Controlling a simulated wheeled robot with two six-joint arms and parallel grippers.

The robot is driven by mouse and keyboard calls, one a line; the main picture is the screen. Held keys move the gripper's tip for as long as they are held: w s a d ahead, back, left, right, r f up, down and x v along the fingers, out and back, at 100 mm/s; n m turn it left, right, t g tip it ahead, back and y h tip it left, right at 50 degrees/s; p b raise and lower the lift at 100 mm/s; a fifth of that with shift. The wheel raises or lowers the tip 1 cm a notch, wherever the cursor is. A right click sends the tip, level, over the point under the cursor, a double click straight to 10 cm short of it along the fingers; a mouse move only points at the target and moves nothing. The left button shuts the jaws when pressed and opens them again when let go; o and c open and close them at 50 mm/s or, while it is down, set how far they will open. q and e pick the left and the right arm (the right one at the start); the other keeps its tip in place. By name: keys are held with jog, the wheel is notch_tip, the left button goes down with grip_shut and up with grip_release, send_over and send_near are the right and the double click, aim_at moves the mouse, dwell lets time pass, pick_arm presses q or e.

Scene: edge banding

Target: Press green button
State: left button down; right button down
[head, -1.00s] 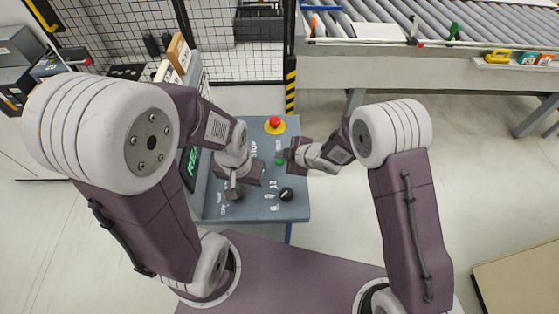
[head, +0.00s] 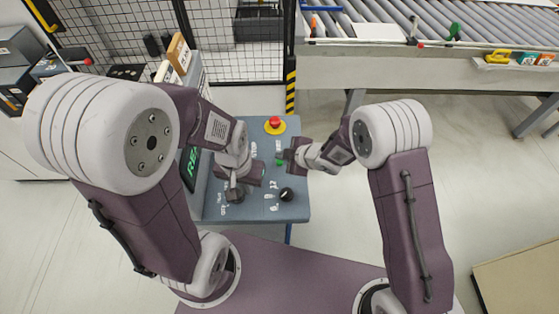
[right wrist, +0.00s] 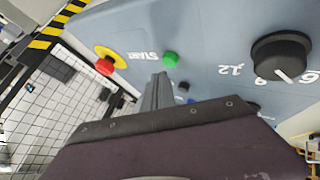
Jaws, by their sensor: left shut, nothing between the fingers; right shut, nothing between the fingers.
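The green button (head: 279,161) is on the blue-grey control panel (head: 292,207), just left of my right gripper's tip in the head view. The right wrist view shows the green button (right wrist: 171,59) clearly, beside the word START. My right gripper (head: 287,157) is shut and empty. Its fingers (right wrist: 160,82) point at the panel close to the green button; I cannot tell whether they touch it. My left gripper (head: 233,186) is shut and empty over the panel's left part, near a dark knob, and covers some of the labels.
A red emergency button (head: 275,122) on a yellow base sits at the panel's far end. A black rotary knob (head: 287,194) is nearer. A screen stands left of the panel. A wire fence (head: 236,60) and a roller conveyor (head: 480,22) are behind.

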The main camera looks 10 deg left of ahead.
dwell(0.4)
jog(key=shift+f+b, duration=0.4)
